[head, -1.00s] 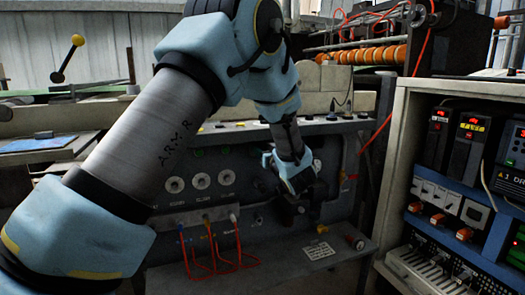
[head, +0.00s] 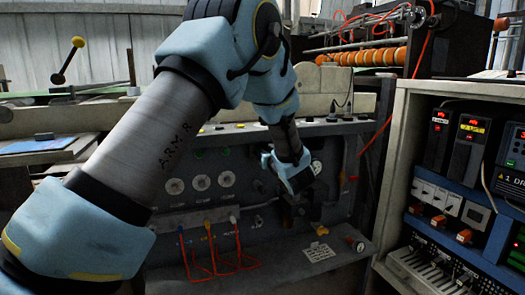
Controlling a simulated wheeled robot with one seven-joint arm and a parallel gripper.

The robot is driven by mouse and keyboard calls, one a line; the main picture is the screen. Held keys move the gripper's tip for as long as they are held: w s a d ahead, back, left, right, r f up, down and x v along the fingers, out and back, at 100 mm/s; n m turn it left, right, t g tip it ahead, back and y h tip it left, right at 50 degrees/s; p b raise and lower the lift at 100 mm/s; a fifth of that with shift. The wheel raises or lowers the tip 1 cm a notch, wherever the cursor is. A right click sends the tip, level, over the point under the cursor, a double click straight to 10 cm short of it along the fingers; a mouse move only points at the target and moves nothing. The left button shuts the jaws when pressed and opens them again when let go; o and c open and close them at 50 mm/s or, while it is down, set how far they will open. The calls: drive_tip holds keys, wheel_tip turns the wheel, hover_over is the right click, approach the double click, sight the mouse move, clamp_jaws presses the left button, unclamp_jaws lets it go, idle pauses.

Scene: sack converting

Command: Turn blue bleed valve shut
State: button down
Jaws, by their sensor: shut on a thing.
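My gripper (head: 296,206) is low on the front of the dark grey control panel (head: 252,212), right of the row of round white dials. Its black jaws are shut on a small part at the panel. I take this part to be the blue bleed valve, but the jaws and wrist hide it and no blue handle shows, so its angle cannot be told. My arm reaches across the left and middle of the view.
Red hoses (head: 220,262) loop below a small manifold (head: 205,217) left of my gripper. A sloped ledge with a white label (head: 318,252) and a round knob (head: 355,243) lies below. A grey cabinet (head: 385,180) with electrical units stands close on the right.

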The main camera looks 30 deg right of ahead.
drive_tip(key=shift+r+p, duration=0.1)
drive_tip(key=shift+p, duration=0.25)
drive_tip(key=shift+s+d+f+m+p, duration=0.1)
drive_tip(key=shift+d+f+m+p, duration=0.25)
drive_tip(key=shift+m+p, duration=2.6)
drive_tip(key=shift+d+f+m+p, duration=0.25)
drive_tip(key=shift+f+m+p, duration=0.05)
drive_tip(key=shift+m+p, duration=2.65)
drive_tip(key=shift+s+d+f+m+p, duration=0.1)
drive_tip(key=shift+d+f+m+p, duration=0.25)
drive_tip(key=shift+m+p, duration=2.6)
drive_tip(key=shift+m, duration=0.25)
drive_tip(key=c, duration=0.9)
unclamp_jaws()
drive_tip(key=shift+o, duration=0.2)
